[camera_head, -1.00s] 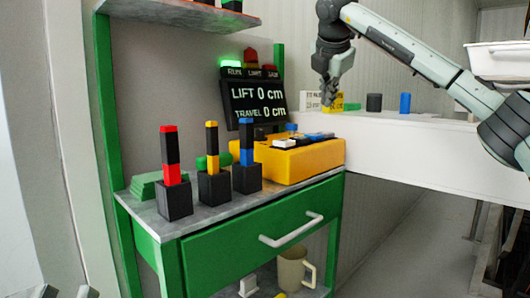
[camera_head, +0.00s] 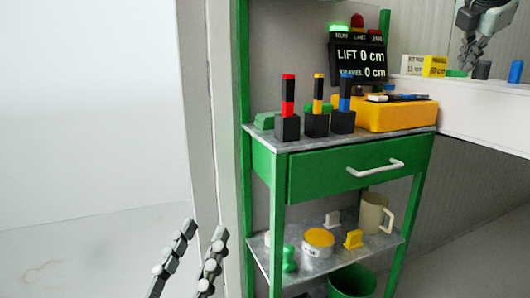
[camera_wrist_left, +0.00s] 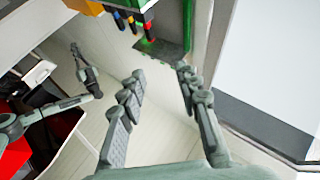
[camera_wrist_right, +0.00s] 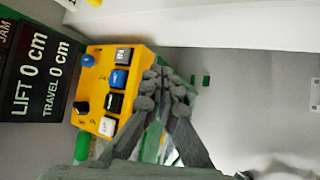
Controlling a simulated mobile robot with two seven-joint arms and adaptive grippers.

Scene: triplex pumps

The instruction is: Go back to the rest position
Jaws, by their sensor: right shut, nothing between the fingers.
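My left gripper (camera_head: 188,238) is at the bottom left of the head view, in front of the pale wall and left of the green cart, with its two fingers apart. In the left wrist view, the left gripper (camera_wrist_left: 160,76) is open with nothing between its fingertips. My right gripper (camera_head: 467,68) is at the top right of the head view, over or near the white ledge. In the right wrist view, the right gripper (camera_wrist_right: 167,90) has its fingers together, empty, in front of the yellow control box (camera_wrist_right: 98,87).
The green cart (camera_head: 335,172) carries three black-based colored posts and the yellow box (camera_head: 385,115). Its lower shelf holds a beige mug (camera_head: 372,213) and small parts. The white ledge (camera_head: 490,105) holds small blocks. Open floor lies at left.

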